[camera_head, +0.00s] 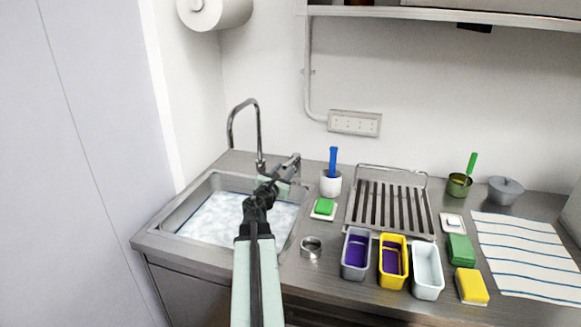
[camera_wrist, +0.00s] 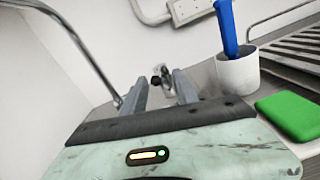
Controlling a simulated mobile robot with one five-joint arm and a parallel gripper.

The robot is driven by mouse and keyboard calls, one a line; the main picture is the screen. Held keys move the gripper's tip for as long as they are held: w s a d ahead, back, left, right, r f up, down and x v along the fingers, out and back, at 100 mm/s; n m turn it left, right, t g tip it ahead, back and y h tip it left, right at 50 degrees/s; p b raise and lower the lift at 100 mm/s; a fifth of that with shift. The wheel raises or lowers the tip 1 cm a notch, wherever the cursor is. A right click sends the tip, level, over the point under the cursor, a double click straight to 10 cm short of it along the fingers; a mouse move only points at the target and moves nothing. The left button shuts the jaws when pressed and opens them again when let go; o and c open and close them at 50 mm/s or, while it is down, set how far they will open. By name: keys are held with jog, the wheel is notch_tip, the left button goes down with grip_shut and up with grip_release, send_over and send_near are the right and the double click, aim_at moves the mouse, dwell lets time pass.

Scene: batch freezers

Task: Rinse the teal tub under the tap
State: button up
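My gripper (camera_head: 291,164) reaches over the back right corner of the sink, just right of the tap (camera_head: 259,125). In the wrist view its two fingers (camera_wrist: 163,92) stand apart with nothing clearly held. A small metal part with a dark knob (camera_wrist: 163,78) shows between and beyond them; I cannot tell whether they touch it. The curved tap pipe (camera_wrist: 95,60) is left of the fingers. The sink (camera_head: 164,222) holds whitish, foamy-looking water. No tub is clearly teal: a grey tub (camera_head: 345,262), a yellow tub (camera_head: 382,270) and a pale bluish-white tub (camera_head: 428,292) stand at the counter's front.
A white cup (camera_head: 331,187) with a blue-handled tool (camera_head: 333,160) and a green sponge (camera_head: 324,206) are right of the gripper. A metal ring (camera_head: 311,247) lies by the sink. A drying rack (camera_head: 390,208), more sponges and a striped cloth (camera_head: 530,258) fill the right side.

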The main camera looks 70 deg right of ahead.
aim_at(286, 166)
jog(key=d, duration=0.2)
jog(key=shift+d, duration=0.4)
jog(key=shift+w+d, duration=0.2)
jog(key=shift+d, duration=0.2)
jog(key=shift+a, duration=0.1)
jog(key=shift+w, duration=0.1)
grip_shut()
dwell(0.6)
